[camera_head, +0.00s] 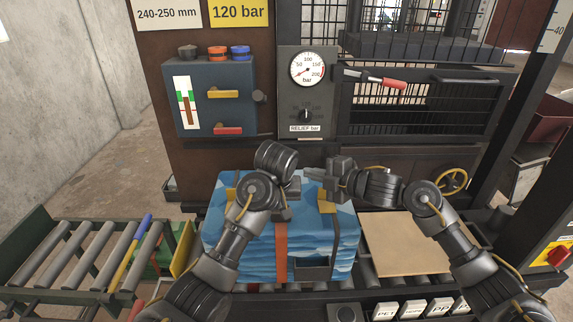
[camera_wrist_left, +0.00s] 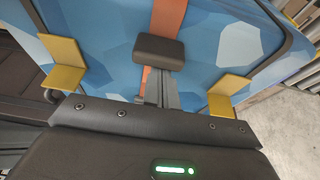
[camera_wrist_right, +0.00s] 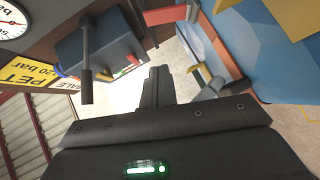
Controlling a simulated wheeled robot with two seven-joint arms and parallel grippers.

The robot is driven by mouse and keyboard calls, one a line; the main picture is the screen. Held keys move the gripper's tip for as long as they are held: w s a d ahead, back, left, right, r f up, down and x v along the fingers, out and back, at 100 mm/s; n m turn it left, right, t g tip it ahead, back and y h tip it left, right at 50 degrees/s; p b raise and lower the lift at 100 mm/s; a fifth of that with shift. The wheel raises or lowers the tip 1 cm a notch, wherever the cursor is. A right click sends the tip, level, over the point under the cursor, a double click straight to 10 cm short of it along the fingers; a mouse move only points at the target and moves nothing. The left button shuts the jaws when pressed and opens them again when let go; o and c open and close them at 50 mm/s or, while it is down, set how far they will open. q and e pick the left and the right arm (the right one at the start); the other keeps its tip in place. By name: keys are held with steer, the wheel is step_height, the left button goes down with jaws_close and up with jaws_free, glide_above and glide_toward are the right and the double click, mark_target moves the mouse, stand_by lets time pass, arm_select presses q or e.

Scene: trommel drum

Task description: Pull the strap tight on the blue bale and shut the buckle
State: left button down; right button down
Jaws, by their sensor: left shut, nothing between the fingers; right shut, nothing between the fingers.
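The blue bale (camera_head: 345,248) sits in the middle of the head view, with an orange strap (camera_head: 281,255) down its front. The strap also shows in the left wrist view (camera_wrist_left: 168,18), where it runs to a dark block (camera_wrist_left: 158,50), apparently part of the buckle. My left gripper (camera_head: 282,208) is shut and empty, low over the strap; its fingertips (camera_wrist_left: 157,88) are close to the block, and I cannot tell if they touch. My right gripper (camera_head: 314,174) is shut and empty, higher and to the right, pointing left; its fingers (camera_wrist_right: 155,85) are clear of the strap. The buckle is largely hidden.
Yellow brackets (camera_wrist_left: 62,60) stand on both sides of the strap. A control box (camera_head: 215,100) and a pressure gauge (camera_head: 307,68) are behind the bale. A roller conveyor (camera_head: 75,255) lies left, a flat tan board (camera_head: 405,245) right. A dark rod (camera_wrist_right: 87,60) shows in the right wrist view.

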arm_select(q)
steer(key=shift+s+f, duration=0.2)
steer(key=shift+f, duration=0.15)
arm_select(e)
steer(key=shift+w+d+f+m, duration=0.1)
steer(key=shift+d+m, duration=0.05)
steer(key=shift+m, duration=0.25)
